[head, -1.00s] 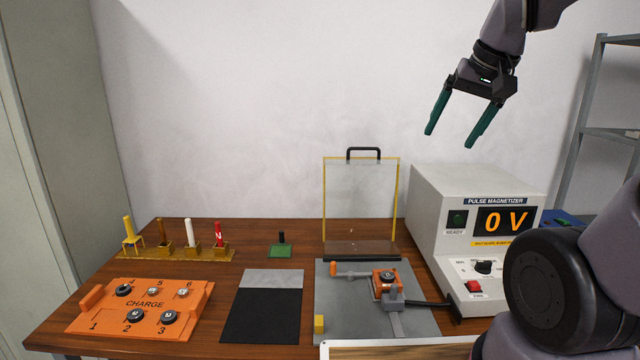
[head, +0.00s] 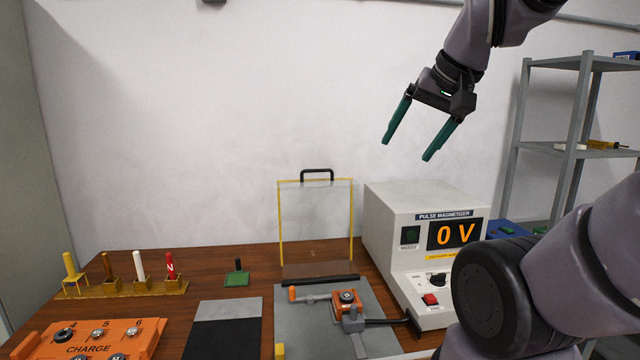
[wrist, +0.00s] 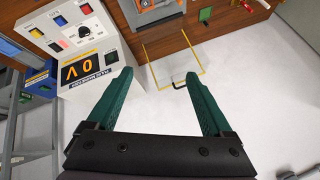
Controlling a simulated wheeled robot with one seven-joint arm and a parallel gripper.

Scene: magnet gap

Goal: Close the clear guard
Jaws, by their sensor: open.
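The clear guard (head: 316,225) is a transparent panel with a yellow frame and a black handle (head: 317,171) on its top edge. It stands upright at the back of a grey plate (head: 290,320), so it is raised. It also shows in the wrist view (wrist: 172,62), with its handle (wrist: 180,85) between my fingers in the picture. An orange fixture (head: 347,302) with a round part sits on the plate, uncovered in front of the guard. My gripper (head: 422,150) is open and empty, in the air above and to the right of the guard, apart from it.
The pulse magnetizer (head: 430,255), reading 0 V, stands right of the guard. An orange charge tray (head: 90,340), a dark mat (head: 225,330) and a rack of coloured tools (head: 125,289) are at left. A shelf (head: 580,150) stands at far right. The air above the guard is clear.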

